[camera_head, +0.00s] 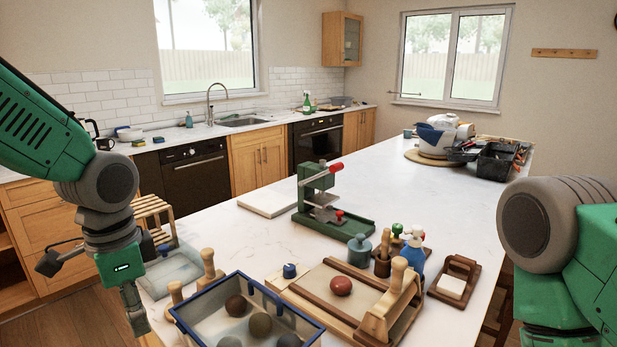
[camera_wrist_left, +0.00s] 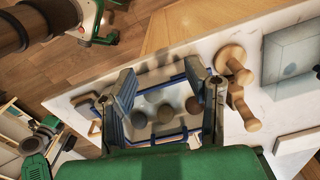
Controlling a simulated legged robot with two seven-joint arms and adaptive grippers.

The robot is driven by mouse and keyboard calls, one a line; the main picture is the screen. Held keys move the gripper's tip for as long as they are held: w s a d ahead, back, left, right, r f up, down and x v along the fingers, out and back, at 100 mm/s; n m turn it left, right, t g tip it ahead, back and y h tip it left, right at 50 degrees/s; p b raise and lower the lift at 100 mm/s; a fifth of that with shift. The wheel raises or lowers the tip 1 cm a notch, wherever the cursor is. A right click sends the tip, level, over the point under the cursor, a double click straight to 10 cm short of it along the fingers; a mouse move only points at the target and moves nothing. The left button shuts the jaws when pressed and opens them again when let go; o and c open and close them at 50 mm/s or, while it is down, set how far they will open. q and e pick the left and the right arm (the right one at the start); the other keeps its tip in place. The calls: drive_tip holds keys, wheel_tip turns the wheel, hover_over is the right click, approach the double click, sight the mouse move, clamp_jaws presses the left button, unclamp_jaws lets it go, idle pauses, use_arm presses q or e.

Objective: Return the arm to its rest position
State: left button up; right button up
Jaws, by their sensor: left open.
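My left arm comes in from the left in the head view. Its gripper (camera_head: 135,308) hangs fingers down beside the left edge of the blue-rimmed bin. In the left wrist view my left gripper (camera_wrist_left: 165,92) has its two fingers spread, with nothing held between them. The bin (camera_wrist_left: 168,137) and its clay balls show beyond and between the fingers. My right arm (camera_head: 560,240) fills the right side of the head view. Its gripper is out of the picture.
The blue-rimmed bin (camera_head: 197,327) holds several clay balls. A wooden board (camera_head: 318,290) with a red ball (camera_head: 341,286), a green press (camera_head: 335,215) and wooden-handled tools stand on the white counter (camera_head: 400,180). Clear counter lies behind the press.

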use_arm(q)
drive_tip(key=s+d+f+n+h+b, duration=0.1)
drive_tip(key=s+f+n, duration=0.25)
drive_tip(key=f, duration=0.85)
drive_tip(key=s+f+n+b, duration=0.2)
drive_tip(key=s+f, duration=0.3)
drive_tip(key=f, duration=0.8)
drive_tip(key=s+a+f+n+y+b, duration=0.1)
drive_tip(key=s+a+f+n+b, duration=0.1)
drive_tip(key=s+f, duration=0.9)
drive_tip(key=s+a+n, duration=0.1)
drive_tip(key=s+n, duration=0.1)
drive_tip(key=s, duration=0.1)
drive_tip(key=shift+a+f+t, duration=0.3)
drive_tip(key=shift+a, duration=0.05)
use_arm(e)
drive_tip(key=f, duration=0.5)
drive_tip(key=shift+w+a+f, duration=0.1)
drive_tip(key=shift+w+f, duration=0.15)
drive_tip(key=shift+w, duration=0.1)
use_arm(q)
drive_tip(key=shift+w, duration=0.15)
